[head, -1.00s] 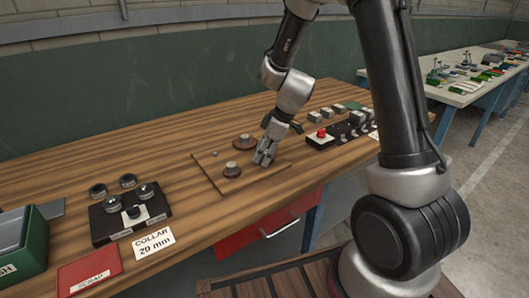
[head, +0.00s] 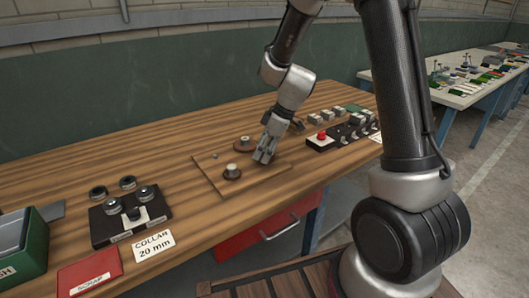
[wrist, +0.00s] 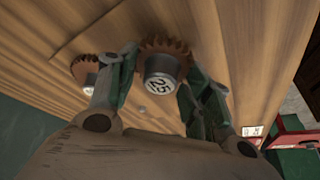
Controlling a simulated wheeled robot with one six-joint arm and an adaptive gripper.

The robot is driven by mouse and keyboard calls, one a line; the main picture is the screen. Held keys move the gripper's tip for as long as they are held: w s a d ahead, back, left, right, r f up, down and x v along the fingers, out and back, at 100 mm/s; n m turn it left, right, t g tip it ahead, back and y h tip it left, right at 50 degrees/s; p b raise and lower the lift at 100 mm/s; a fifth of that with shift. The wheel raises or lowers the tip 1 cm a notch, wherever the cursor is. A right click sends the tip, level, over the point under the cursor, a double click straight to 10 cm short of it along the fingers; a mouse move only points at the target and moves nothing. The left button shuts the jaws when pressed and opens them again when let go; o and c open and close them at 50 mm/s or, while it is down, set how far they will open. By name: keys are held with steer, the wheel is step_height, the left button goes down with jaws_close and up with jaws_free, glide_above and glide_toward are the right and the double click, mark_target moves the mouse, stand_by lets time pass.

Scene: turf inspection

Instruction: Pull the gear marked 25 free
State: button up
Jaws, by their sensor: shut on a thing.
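The gear marked 25 (wrist: 160,84) is brown and toothed with a grey hub, its number readable in the wrist view. My gripper (wrist: 160,72) is shut on its hub, one finger on each side. In the head view my gripper (head: 264,158) is low over the right part of a wooden board (head: 208,178) and hides what it holds. I cannot tell whether the gear is clear of its seat. Two other gears stand on the board, one at the back (head: 243,143) and one in front (head: 232,172). A second gear (wrist: 87,69) shows left in the wrist view.
A small peg (head: 214,154) stands on the board. Left are a black block with collars (head: 108,228), a COLLAR 20 mm card (head: 154,246), a red SCRAP tray (head: 90,272) and a green bin (head: 36,250). A red button box (head: 320,143) and several grey blocks lie right.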

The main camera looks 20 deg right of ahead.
steer(key=shift+r, duration=0.2)
steer(key=shift+r, duration=2.5)
steer(key=shift+d, duration=0.1)
